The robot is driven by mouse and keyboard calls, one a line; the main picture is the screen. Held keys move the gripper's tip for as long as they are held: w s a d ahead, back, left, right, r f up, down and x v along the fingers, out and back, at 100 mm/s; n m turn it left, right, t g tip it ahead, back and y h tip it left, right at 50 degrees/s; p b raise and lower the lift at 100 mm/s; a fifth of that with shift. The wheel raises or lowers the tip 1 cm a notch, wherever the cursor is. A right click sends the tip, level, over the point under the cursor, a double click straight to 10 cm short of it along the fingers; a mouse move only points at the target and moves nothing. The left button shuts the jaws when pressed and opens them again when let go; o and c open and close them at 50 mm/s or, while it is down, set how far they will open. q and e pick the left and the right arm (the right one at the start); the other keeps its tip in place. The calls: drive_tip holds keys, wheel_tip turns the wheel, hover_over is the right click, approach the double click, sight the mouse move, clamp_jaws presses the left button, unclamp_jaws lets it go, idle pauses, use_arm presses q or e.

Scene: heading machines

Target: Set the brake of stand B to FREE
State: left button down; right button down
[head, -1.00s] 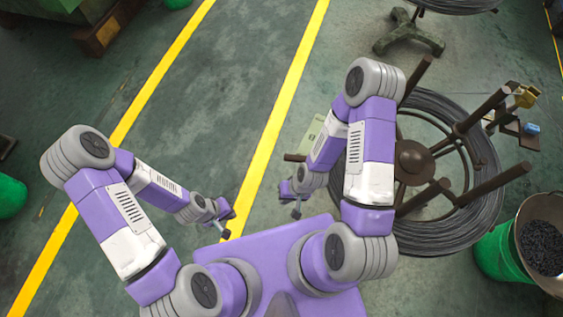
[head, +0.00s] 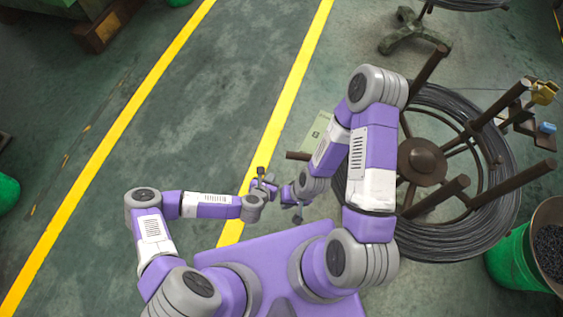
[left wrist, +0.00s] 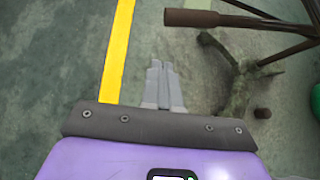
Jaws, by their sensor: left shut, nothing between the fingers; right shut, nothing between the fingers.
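A wire stand (head: 422,160) with a dark wire coil (head: 465,240) and brown spokes is at the right of the head view. No readable letter shows which stand is B, and I cannot make out its brake or setting. In the left wrist view a brown bar (left wrist: 195,18) and a greenish foot (left wrist: 238,90) of a stand show. My left gripper (head: 262,180) is shut and empty, left of the stand and apart from it. Its closed fingers also show in the left wrist view (left wrist: 161,72). My right gripper (head: 295,212) is shut and empty, just below the left one.
A yellow part (head: 543,91) and a blue part (head: 546,128) are at the coil's right side. A green bin (head: 512,262) stands at lower right. Another stand (head: 410,32) is at the top. A pale panel (head: 318,133) is left of the coil. The left floor is open.

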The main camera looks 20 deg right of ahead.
use_arm(q)
drive_tip(key=w+r+b+x, duration=0.1)
drive_tip(key=b+x, duration=0.4)
drive_tip(key=x, duration=0.8)
drive_tip(key=shift+d+b, duration=0.3)
drive_tip(key=shift+d, duration=0.1)
drive_tip(key=shift+w, duration=0.1)
